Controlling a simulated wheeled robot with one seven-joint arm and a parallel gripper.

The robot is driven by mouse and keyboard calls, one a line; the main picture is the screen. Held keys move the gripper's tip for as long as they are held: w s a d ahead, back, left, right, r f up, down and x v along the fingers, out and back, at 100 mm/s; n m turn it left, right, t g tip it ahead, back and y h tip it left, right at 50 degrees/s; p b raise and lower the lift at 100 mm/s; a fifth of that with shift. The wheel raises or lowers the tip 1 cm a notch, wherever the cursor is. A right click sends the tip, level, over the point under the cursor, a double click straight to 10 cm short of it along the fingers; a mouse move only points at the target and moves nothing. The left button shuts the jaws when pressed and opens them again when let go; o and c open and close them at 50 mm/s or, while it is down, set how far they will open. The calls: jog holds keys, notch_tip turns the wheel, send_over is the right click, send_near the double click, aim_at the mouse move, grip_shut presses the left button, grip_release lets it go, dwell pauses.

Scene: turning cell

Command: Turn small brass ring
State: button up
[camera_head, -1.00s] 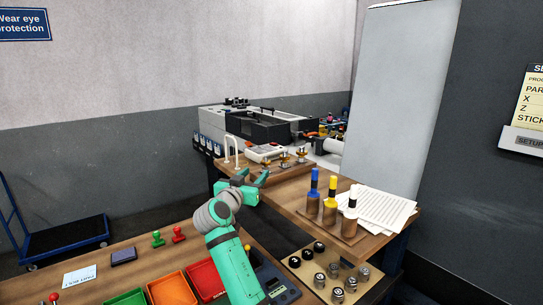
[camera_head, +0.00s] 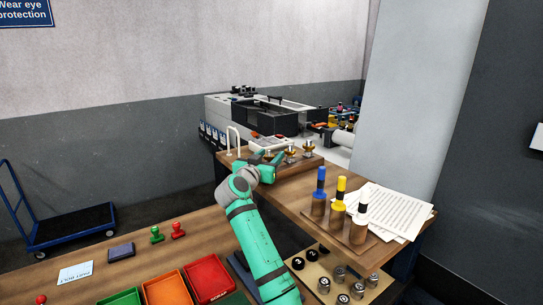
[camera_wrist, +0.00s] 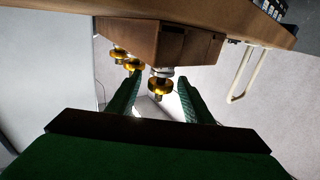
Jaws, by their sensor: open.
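Several brass rings sit on posts on a wooden block (camera_wrist: 157,40) at the front of the far bench. In the wrist view, which appears upside down, the nearest brass ring (camera_wrist: 159,86) lies in line with the gap between my fingers, and two more brass rings (camera_wrist: 132,63) are to its left. I cannot tell which one is the small ring. In the head view two brass pieces (camera_head: 308,147) show right of my gripper (camera_head: 271,158); my gripper hides part of the block. My gripper is open and empty, its fingers apart on either side of the nearest ring, without visible contact.
Blue, yellow and white-topped plug handles (camera_head: 339,202) stand on a wooden base at right, beside papers (camera_head: 388,212). White hooped rods (camera_head: 233,141) rise left of my gripper. A grey machine (camera_head: 262,115) stands behind.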

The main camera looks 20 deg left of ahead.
jog(key=c, duration=1.1)
jog(key=shift+o, duration=0.2)
